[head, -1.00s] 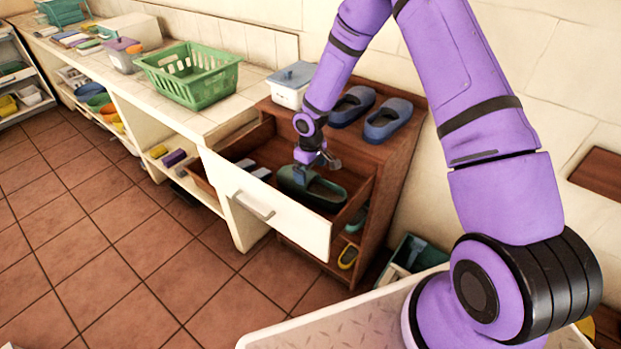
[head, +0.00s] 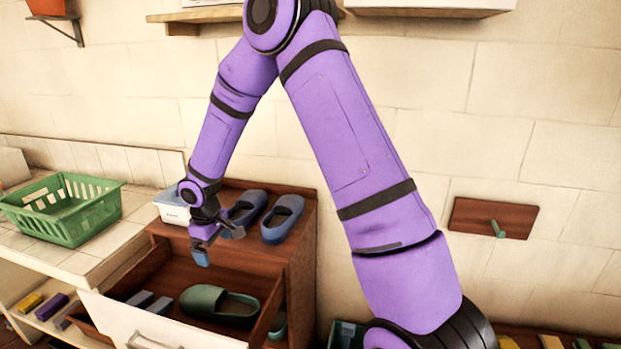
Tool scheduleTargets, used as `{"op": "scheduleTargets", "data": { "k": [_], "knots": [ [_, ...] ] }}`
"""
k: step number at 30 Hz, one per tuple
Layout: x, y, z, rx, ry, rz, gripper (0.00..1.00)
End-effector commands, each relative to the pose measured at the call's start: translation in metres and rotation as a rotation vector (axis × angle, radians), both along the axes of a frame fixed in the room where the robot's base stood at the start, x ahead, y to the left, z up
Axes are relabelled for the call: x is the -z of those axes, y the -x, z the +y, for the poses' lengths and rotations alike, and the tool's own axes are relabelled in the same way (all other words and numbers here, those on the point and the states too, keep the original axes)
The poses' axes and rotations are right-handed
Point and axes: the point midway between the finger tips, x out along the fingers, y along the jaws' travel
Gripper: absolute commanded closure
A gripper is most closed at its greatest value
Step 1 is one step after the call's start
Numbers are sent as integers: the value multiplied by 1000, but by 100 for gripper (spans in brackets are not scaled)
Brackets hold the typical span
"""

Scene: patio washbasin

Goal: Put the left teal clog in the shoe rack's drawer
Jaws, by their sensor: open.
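The dark teal-green clog (head: 206,300) lies in the shoe rack's open drawer (head: 262,318), its closed toe to the left and its open heel to the right. The drawer is pulled out and has a white front with a handle. My gripper (head: 218,246) is open and empty above the drawer, clear of the clog. The brown wooden shoe rack (head: 300,270) stands against the wall, partly hidden low down by the frame edge.
Two blue clogs (head: 282,219) and a white lidded box (head: 172,208) stand on the rack's top. Several small grey items (head: 140,298) lie in the drawer's left part. A green basket (head: 70,230) stands on the tiled counter. Another greenish shoe (head: 278,327) shows below the drawer.

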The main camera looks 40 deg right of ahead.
Motion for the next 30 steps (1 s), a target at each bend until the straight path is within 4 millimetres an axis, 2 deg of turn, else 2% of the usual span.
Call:
{"op": "scheduleTargets", "data": {
  "k": [1, 3, 8, 15, 24, 30],
  "knots": [
    [-21, 5, -4, 14, 14, -20, 0],
    [-45, 12, -9, 36, 27, -39, 0],
    [-98, 34, -19, 89, 51, -82, 0],
    [-167, 77, -31, 174, 65, -149, 0],
    [-236, 144, -42, 283, 44, -231, 0],
    [-269, 194, -47, 351, 7, -284, 0]
  ]
}}
